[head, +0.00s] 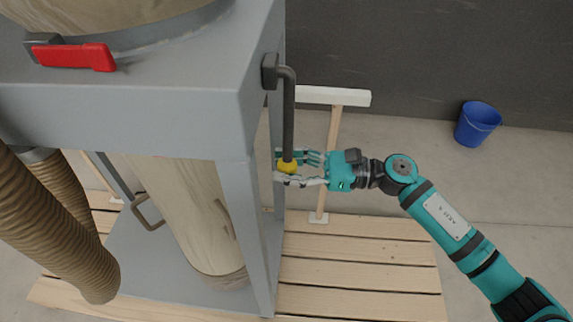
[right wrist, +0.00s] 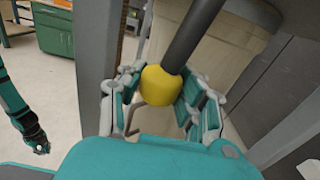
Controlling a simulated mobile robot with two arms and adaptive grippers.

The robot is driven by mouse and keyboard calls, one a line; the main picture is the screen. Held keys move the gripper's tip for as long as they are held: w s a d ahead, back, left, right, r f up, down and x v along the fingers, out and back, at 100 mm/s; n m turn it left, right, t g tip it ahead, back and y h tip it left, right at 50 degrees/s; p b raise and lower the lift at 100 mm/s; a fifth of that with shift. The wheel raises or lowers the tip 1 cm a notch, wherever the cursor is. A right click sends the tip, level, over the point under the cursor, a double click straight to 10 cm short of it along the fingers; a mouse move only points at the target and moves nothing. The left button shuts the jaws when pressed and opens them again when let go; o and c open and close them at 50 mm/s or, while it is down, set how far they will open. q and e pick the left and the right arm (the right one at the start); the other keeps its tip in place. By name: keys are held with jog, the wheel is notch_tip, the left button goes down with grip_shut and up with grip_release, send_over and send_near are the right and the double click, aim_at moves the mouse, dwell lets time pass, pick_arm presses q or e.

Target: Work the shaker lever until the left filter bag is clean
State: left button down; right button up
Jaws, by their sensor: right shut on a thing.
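The shaker lever (head: 289,115) is a dark bent rod on the side of the grey frame, hanging down to a yellow knob (head: 288,167). My right gripper (head: 288,168) has its fingers around the knob and is shut on it. In the right wrist view the yellow knob (right wrist: 160,86) sits between the finger pads, with the dark rod (right wrist: 192,35) running up from it. A filter bag (head: 185,215), pale beige with darker streaks, hangs inside the frame below the top housing. My left gripper is not seen in the head view.
The grey frame (head: 245,190) stands close left of my right gripper. Brown ribbed hoses (head: 60,240) and a red clamp handle (head: 75,56) are at the left. A wooden slatted platform (head: 360,270) lies below. A blue bucket (head: 477,124) stands on the floor at right.

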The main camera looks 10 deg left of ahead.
jog(key=o, duration=0.4)
jog(key=shift+o, duration=0.5)
jog(key=shift+d, duration=0.1)
jog(key=s+p, duration=0.1)
jog(key=s+r+p, duration=0.1)
jog(key=s, duration=0.3)
jog(key=shift+s+r+p, duration=0.2)
jog(key=shift+r+p, duration=0.2)
jog(key=shift+r, duration=0.1)
